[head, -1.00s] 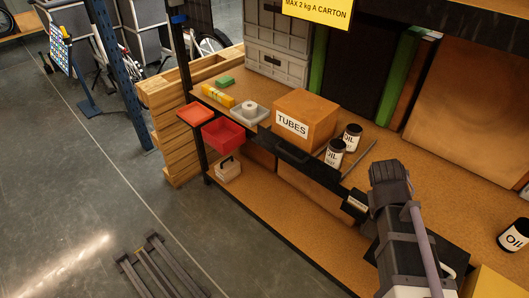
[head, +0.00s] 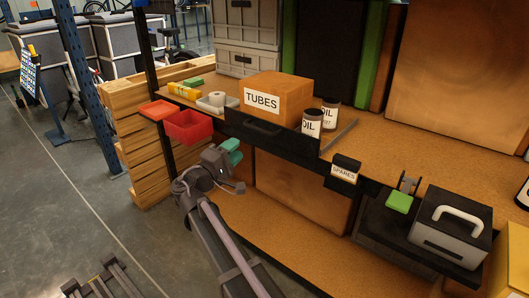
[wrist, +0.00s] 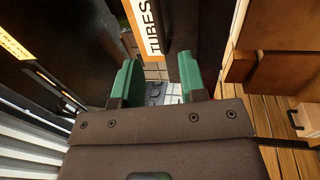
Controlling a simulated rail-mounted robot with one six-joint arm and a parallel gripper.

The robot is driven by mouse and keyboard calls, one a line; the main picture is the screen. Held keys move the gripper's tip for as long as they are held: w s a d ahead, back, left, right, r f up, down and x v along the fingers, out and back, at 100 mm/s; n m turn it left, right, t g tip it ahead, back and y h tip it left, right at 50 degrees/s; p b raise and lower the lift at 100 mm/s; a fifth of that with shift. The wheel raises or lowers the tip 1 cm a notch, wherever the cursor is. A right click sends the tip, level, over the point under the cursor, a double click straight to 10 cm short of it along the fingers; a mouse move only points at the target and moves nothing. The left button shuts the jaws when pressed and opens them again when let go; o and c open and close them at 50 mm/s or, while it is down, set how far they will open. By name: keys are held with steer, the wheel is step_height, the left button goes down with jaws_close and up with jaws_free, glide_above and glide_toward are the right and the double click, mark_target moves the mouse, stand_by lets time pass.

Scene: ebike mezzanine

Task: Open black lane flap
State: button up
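The black lane flap (head: 290,143) stands upright along the shelf's front edge, before the cardboard carton labelled TUBES (head: 283,90). A black handle (head: 262,127) sits on its face. My gripper (head: 233,152) is in front of and below the flap's left part, apart from it as far as I can tell. In the wrist view, the green fingers of my gripper (wrist: 156,80) are apart with nothing held between them. The TUBES label (wrist: 147,28) shows there at the top, with the dark flap (wrist: 209,40) and its handle (wrist: 181,22) beside it.
A red bin (head: 188,127) and an orange tray (head: 158,110) hang left of the flap. Two OIL tins (head: 312,124) stand behind its right end. A small black SPARES box (head: 345,169) and a grey-black case (head: 450,228) sit to the right. Free floor lies at left.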

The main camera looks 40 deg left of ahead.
mark_target(257, 130)
steer(key=w, duration=0.3)
steer(key=w+r+p, duration=0.1)
steer(key=w, duration=0.3)
steer(key=w+r+p, duration=0.1)
steer(key=w, duration=0.3)
steer(key=shift+d+r, duration=0.2)
steer(key=shift+d, duration=0.05)
steer(key=shift+s, duration=0.1)
steer(key=shift+c, duration=0.4)
jaws_close()
